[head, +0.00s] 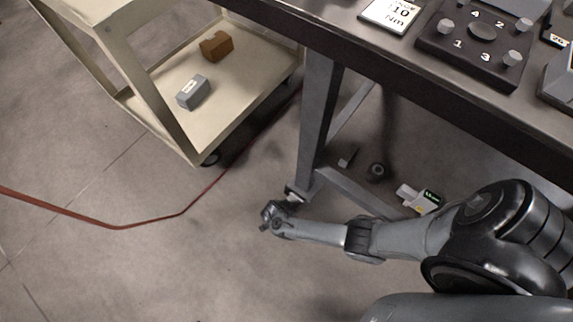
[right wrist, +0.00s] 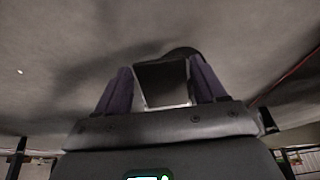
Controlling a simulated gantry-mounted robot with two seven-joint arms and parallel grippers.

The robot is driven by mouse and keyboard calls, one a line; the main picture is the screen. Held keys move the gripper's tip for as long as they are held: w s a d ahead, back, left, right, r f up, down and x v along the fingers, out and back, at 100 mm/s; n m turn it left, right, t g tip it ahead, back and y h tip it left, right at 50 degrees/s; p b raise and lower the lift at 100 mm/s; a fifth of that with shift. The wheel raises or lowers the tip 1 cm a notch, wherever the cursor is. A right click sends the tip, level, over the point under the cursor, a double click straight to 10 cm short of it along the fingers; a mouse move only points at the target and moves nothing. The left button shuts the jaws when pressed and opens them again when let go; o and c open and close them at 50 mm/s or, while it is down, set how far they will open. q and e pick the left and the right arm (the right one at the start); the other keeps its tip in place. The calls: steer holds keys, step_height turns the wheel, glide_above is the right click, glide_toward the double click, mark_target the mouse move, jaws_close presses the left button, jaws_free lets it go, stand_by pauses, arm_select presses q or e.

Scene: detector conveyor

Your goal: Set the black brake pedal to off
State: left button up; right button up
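My right gripper (head: 277,214) is low near the floor, beside the foot of the table leg, with its arm coming in from the right. A small dark piece with a pale edge (head: 294,194) is right by its fingers; it may be the brake pedal. In the right wrist view, the two dark fingers (right wrist: 162,76) stand apart. A black plate with a light lower edge (right wrist: 163,84) fills the view between them, probably the pedal. I cannot tell whether the fingers touch it, nor which setting it is in. My left gripper is out of view.
The table leg (head: 320,115) and its low beam stand close to my right arm. A cream cart (head: 160,127) stands at the left. A small box (head: 347,157), a dark round piece (head: 376,172) and a white device (head: 418,198) lie under the table. A red cable (head: 150,223) crosses the floor.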

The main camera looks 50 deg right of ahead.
steer(key=c, duration=1.1)
steer(key=shift+s+r+y+p, duration=0.1)
steer(key=shift+r+y+p, duration=0.3)
steer(key=shift+p, duration=0.3)
steer(key=shift+r+y+p, duration=0.55)
steer(key=shift+y+p, duration=0.15)
steer(key=shift+p, duration=0.35)
steer(key=shift+d+r+y+p, duration=0.25)
steer(key=shift+r+y+p, duration=0.25)
steer(key=shift+y+p, duration=0.4)
steer(key=shift+w+d+r+y+p, duration=0.25)
steer(key=shift+y+p, duration=0.1)
steer(key=shift+y, duration=0.45)
steer(key=shift+g, duration=0.3)
steer(key=shift+s, duration=0.1)
steer(key=o, duration=1.5)
steer(key=shift+o, duration=0.2)
